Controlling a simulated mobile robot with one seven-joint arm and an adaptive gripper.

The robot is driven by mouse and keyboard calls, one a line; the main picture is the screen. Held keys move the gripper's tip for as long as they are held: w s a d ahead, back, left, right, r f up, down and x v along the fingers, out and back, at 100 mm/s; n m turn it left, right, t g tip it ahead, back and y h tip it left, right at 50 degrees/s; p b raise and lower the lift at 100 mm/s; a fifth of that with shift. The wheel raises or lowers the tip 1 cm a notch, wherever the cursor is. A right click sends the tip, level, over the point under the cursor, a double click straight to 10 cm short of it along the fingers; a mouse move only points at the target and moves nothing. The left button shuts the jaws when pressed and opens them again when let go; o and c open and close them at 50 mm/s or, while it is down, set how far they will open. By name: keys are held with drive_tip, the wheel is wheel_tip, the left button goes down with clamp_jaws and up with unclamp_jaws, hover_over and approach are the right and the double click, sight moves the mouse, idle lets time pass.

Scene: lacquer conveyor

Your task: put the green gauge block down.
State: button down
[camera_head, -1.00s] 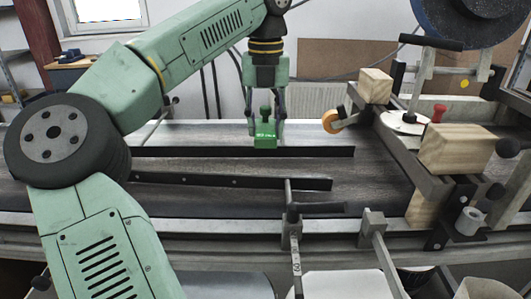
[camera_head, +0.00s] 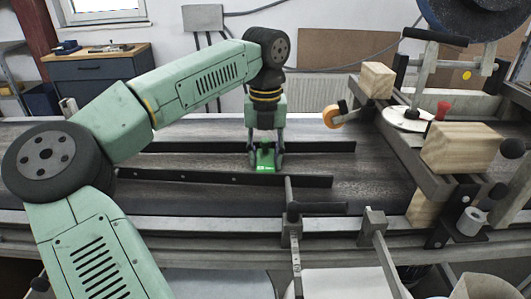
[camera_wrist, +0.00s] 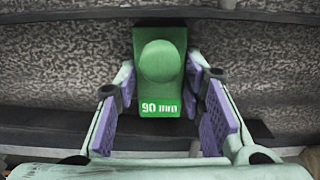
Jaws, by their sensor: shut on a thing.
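The green gauge block (camera_head: 265,160) has a rounded knob on top and, in the wrist view, a "90 mm" label on its near face (camera_wrist: 160,108). My gripper (camera_head: 266,158) points down over the conveyor belt (camera_head: 210,162), between two dark guide rails, and is shut on the block. In the wrist view the purple finger pads of my gripper (camera_wrist: 163,115) stand on either side of the block. The block is at or very near the belt; I cannot tell whether its underside touches it.
The far rail (camera_head: 320,146) and near rail (camera_head: 250,179) run along the belt on both sides of the block. To the right stands a frame with wooden blocks (camera_head: 458,148) and an orange roller (camera_head: 331,117). A black-handled clamp (camera_head: 316,208) sits at the near edge.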

sight(265, 158)
drive_tip(key=shift+f, duration=0.1)
drive_tip(key=c, duration=1.1)
unclamp_jaws()
drive_tip(key=shift+o, duration=0.2)
wheel_tip(265, 158, up, 12)
drive_tip(key=shift+r+b, duration=0.2)
drive_tip(key=shift+b, duration=0.1)
